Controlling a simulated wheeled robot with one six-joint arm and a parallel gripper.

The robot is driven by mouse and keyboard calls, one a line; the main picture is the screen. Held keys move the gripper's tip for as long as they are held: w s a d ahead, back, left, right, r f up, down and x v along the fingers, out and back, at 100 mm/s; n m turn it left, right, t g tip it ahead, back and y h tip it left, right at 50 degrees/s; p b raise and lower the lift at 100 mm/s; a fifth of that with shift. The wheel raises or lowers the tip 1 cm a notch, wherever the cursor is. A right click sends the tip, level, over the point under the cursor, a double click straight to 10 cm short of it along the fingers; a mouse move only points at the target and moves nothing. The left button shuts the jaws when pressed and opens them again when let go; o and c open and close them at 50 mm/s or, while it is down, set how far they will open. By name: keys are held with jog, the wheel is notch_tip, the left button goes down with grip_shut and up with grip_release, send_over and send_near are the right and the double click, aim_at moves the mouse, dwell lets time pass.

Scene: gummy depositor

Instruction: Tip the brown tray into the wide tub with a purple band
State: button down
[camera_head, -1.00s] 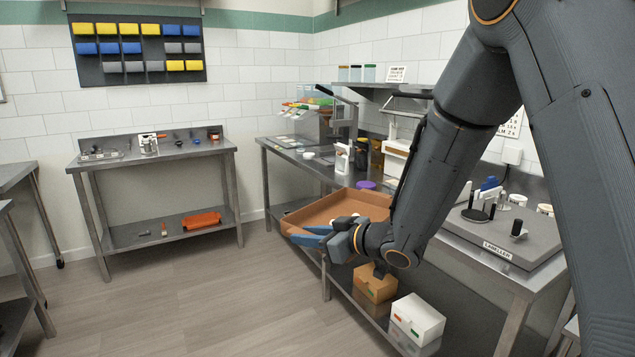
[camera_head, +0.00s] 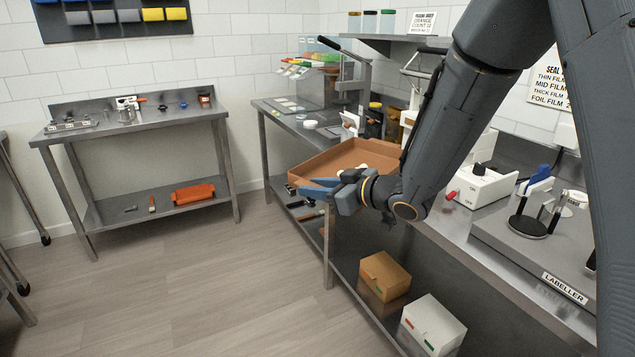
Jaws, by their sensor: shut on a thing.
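The brown tray (camera_head: 336,160) is in my gripper (camera_head: 314,187), whose blue fingers are shut on its near side. The tray looks roughly level, out at the front edge of the long steel bench. A few small pale pieces lie in it near my gripper. Its right end is partly hidden by my arm. I cannot make out the wide tub with a purple band; my arm and the tray cover part of the bench.
The long bench carries a steel machine with a lever (camera_head: 345,85), a white sealer box (camera_head: 484,186) and a labeller (camera_head: 545,245). Cardboard (camera_head: 385,270) and white boxes (camera_head: 432,325) sit on its lower shelf. The floor at left is clear.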

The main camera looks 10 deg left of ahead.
jog(key=d+r+m+y+p, duration=0.1)
jog(key=d+r+y+p, duration=0.1)
jog(key=r, duration=0.7)
jog(key=shift+w+d+m+t+p, duration=0.3)
jog(key=shift+w+d+m, duration=0.15)
jog(key=shift+d, duration=0.35)
jog(key=d+r+m+y+p, duration=0.2)
jog(key=d+r+p, duration=0.1)
jog(key=r, duration=0.3)
jog(key=shift+w+d+r+t, duration=0.2)
jog(key=shift+w+d+t, duration=0.2)
jog(key=shift+d, duration=0.35)
dwell(0.6)
jog(key=shift+m+t+y, duration=0.3)
jog(key=shift+m+y, duration=0.2)
jog(key=shift+m, duration=0.15)
jog(key=shift+w+d+r+p, duration=0.2)
jog(key=shift+d+r+p, duration=0.3)
jog(key=shift+d+r, duration=0.35)
jog(key=shift+w+d+r+p, duration=0.15)
jog(key=shift+d+r+p, duration=0.4)
jog(key=shift+r, duration=0.4)
jog(key=shift+d, duration=0.1)
